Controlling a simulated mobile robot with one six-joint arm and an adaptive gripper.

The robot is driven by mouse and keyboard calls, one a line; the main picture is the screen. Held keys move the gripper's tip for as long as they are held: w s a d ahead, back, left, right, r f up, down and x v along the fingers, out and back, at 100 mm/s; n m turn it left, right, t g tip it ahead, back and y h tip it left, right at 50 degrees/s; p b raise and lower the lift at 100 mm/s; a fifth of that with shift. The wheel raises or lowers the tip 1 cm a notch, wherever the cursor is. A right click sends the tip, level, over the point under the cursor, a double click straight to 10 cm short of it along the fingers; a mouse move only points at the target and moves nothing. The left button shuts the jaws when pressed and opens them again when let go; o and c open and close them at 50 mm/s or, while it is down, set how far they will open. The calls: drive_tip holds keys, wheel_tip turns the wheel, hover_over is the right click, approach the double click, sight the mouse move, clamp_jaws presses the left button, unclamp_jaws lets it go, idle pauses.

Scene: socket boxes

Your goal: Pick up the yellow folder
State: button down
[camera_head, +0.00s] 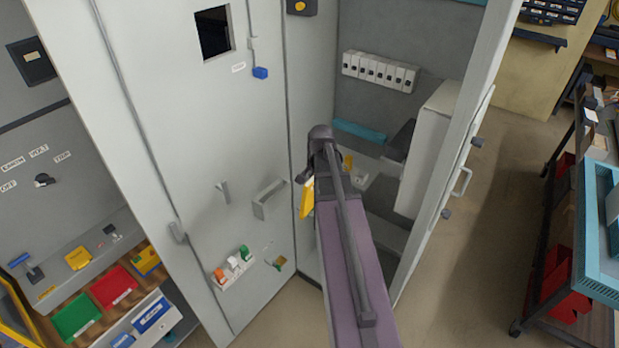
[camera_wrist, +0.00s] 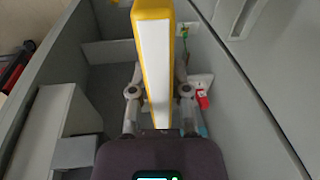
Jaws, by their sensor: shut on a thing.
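The yellow folder (camera_wrist: 154,62) stands edge-on in the middle of the wrist view, with a white spine facing me and a yellow border. My gripper (camera_wrist: 159,92) has one finger on each side of it and is shut on it. In the head view the folder (camera_head: 306,197) shows as a yellow strip at the left of my arm's end, in front of the open cabinet. My arm hides most of the gripper and part of the folder there.
A grey cabinet door (camera_head: 190,130) stands to the left. A white box (camera_head: 430,150) is at the cabinet's right side. A row of white switches (camera_head: 380,71) is on the back wall. A teal tray (camera_head: 598,235) sits on a rack at the right. Floor between is clear.

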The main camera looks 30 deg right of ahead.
drive_tip(key=shift+f, duration=0.1)
idle(0.7)
wheel_tip(320, 180, down, 9)
drive_tip(key=b, duration=0.9)
drive_tip(key=shift+s, duration=0.1)
